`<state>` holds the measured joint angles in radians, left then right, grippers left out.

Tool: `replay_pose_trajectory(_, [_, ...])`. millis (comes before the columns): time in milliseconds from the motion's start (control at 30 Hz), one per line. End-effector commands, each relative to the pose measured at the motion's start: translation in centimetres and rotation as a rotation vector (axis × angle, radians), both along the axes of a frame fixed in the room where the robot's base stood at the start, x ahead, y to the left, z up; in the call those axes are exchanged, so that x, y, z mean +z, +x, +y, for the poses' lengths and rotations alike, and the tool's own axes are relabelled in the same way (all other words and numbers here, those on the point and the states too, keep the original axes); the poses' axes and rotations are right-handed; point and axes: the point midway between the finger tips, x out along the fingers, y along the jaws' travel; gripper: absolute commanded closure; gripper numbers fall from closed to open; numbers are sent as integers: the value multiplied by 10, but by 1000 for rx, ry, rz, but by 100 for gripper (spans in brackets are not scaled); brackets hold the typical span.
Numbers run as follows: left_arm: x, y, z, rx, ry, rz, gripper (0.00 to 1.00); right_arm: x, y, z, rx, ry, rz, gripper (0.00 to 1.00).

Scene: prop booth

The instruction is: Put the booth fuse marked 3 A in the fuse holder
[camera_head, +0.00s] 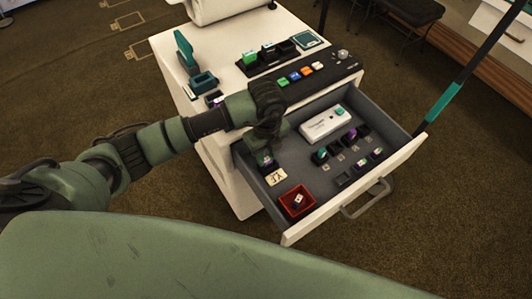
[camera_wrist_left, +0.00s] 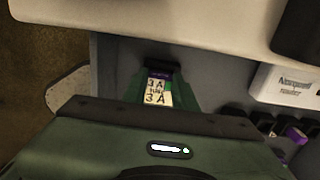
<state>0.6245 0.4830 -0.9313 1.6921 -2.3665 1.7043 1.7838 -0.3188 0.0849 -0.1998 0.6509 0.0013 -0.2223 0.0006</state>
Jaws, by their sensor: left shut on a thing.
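My left gripper (camera_head: 267,150) reaches down into the left part of the open drawer. In the left wrist view its green fingers (camera_wrist_left: 156,94) are shut on a fuse (camera_wrist_left: 158,82) marked 3 A, with a purple band at its far end. In the head view, a small purple and dark part shows under the fingers, close to a cream card (camera_head: 275,177) on the drawer floor. A black block (camera_wrist_left: 161,67) lies just beyond the fuse; I cannot tell whether they touch. I cannot surely pick out the fuse holder. My right gripper is not in view.
The drawer (camera_head: 322,184) also holds a white box (camera_head: 325,123), several dark fuse-like pieces (camera_head: 350,136) and a red tray (camera_head: 287,205) with a small white item. The cabinet top (camera_head: 222,52) carries a button panel (camera_head: 275,95) above the drawer. Bare drawer floor lies centrally.

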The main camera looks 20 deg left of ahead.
Motion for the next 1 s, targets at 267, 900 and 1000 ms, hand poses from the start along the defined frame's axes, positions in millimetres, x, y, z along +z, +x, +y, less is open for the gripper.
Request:
replay_pose_trajectory(267, [-5,0,0,0,0,0,100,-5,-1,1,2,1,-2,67])
replay_pose_trajectory(900, [-15,1,-2,0,0,0,100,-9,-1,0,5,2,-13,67])
replay_pose_trajectory(1000, [-15,1,-2,0,0,0,47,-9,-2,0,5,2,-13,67])
